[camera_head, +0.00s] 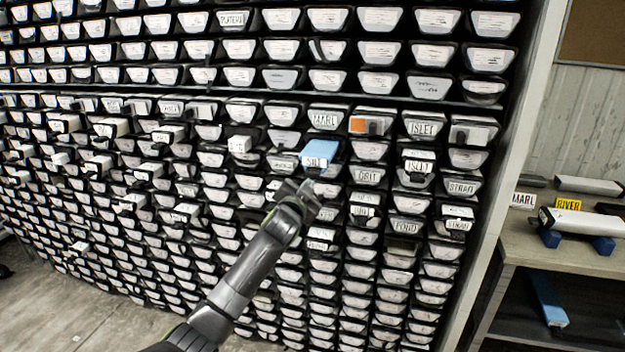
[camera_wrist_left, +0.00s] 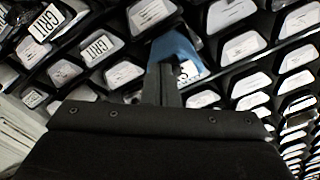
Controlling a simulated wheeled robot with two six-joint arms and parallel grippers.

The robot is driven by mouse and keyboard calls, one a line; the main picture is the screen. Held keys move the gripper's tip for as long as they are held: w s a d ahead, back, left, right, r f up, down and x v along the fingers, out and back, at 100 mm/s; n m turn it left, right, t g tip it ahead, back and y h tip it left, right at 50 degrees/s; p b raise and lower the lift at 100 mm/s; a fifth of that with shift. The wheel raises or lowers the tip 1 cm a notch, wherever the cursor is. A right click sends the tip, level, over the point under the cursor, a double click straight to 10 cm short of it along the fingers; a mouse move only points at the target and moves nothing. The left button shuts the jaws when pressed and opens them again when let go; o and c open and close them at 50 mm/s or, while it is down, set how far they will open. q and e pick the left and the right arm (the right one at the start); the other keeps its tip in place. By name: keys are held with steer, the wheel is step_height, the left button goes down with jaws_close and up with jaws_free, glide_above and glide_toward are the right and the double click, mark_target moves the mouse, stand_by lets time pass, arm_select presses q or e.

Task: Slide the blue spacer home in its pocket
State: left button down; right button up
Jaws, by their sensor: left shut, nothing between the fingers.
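The blue spacer (camera_head: 321,151) sits in a pocket of the rack, with its blue top jutting out and a white front label. The label starts with S; the rest is hard to read. In the left wrist view the blue spacer (camera_wrist_left: 177,48) shows just beyond the fingers, which hide part of its label. My left gripper (camera_head: 309,187) is shut and empty, just below and in front of the spacer's label. In the left wrist view its fingers (camera_wrist_left: 161,84) are together; I cannot tell whether they touch the spacer. My right gripper is not in view.
The rack (camera_head: 440,103) is filled with labelled trays, several jutting out, including one with an orange patch (camera_head: 357,125). At the right, a bench (camera_head: 565,258) holds grey bars and a yellow RIVER sign (camera_head: 568,204). Another blue piece (camera_head: 549,300) lies on its lower shelf.

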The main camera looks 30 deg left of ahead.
arm_select(q)
steer(key=shift+b+x, duration=0.95)
steer(key=shift+x, duration=1.25)
steer(key=shift+s+d+p, duration=0.15)
steer(key=shift+s+p, duration=0.25)
steer(key=shift+p, duration=0.05)
steer(key=b+v, duration=0.2)
steer(key=v, duration=1.7)
steer(key=shift+s, duration=0.25)
steer(key=shift+f, duration=0.1)
